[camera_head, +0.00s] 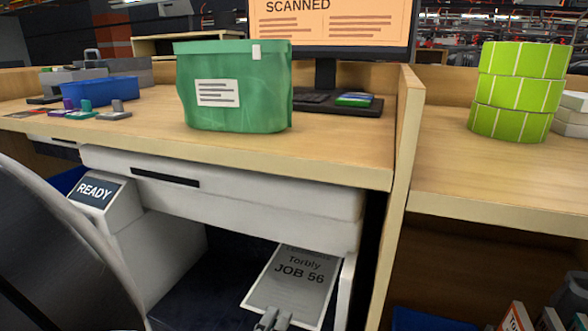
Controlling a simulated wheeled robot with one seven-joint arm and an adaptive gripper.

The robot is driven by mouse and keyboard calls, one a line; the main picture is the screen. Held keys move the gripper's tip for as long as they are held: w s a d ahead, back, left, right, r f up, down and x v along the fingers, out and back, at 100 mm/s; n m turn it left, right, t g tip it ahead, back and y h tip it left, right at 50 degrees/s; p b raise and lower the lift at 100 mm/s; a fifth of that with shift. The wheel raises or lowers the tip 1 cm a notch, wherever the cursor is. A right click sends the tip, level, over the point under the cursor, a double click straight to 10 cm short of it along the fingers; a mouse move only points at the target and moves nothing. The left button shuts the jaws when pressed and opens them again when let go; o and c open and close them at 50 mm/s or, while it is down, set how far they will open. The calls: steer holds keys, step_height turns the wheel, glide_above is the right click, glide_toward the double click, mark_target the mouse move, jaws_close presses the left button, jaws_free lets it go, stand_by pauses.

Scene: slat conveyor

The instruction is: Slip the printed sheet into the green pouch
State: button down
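The printed sheet (296,272) is grey and reads "Torbly JOB 56". It is tilted, in front of the open space under the desk, below the drawer. My gripper (271,319) shows only at its tips at the bottom edge of the picture. It is shut on the sheet's lower edge; the rest of it is out of frame. The green pouch (222,120) stands upright on the desk, above and left of the sheet and well apart from it. It has a white label on its front and a small white tag at its top edge. Its inside is hidden.
The desk (335,160) has a white drawer (260,200) under its front edge. A monitor (330,25) and keyboard stand behind the pouch. A wooden divider (398,180) rises to the right, with green label rolls (512,92) beyond. A blue tray (100,92) and small items lie left.

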steer(key=shift+s+a+r, duration=0.35)
steer(key=shift+r, duration=0.2)
stand_by(0.4)
